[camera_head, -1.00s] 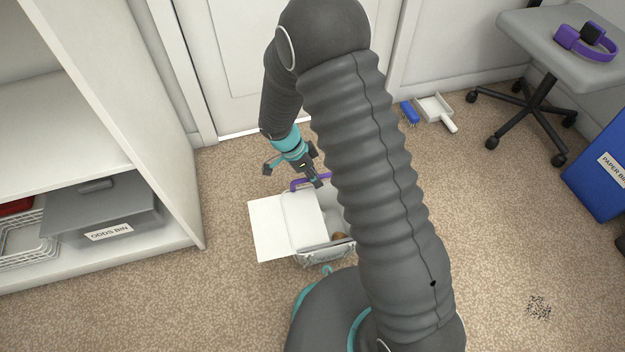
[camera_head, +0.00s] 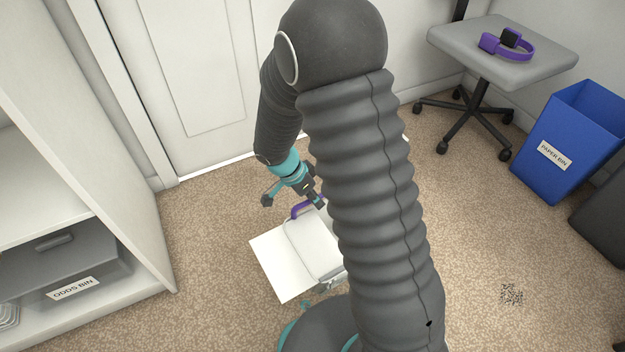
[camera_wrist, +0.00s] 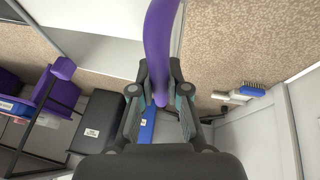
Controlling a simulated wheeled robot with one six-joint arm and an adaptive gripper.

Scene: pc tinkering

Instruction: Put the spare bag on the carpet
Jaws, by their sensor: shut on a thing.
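My gripper (camera_head: 315,197) is shut on a purple handle (camera_head: 303,209) of a pale grey-white bag (camera_head: 315,245) in the head view. A flat white panel (camera_head: 280,265) shows at the bag's left side. The bag's right side is hidden behind my arm. In the wrist view, the purple handle (camera_wrist: 160,40) runs up from between the fingers of my gripper (camera_wrist: 160,98), and a pale surface fills the upper left. The speckled beige carpet (camera_head: 215,225) surrounds the bag. I cannot tell whether the bag touches it.
A white shelf with the grey odds bin (camera_head: 70,265) stands at left. The paper bin (camera_head: 565,145) and a desk chair (camera_head: 490,75) with a purple headset stand at right. A dark scatter (camera_head: 511,294) lies on the carpet at right. A blue brush (camera_wrist: 252,88) shows in the wrist view.

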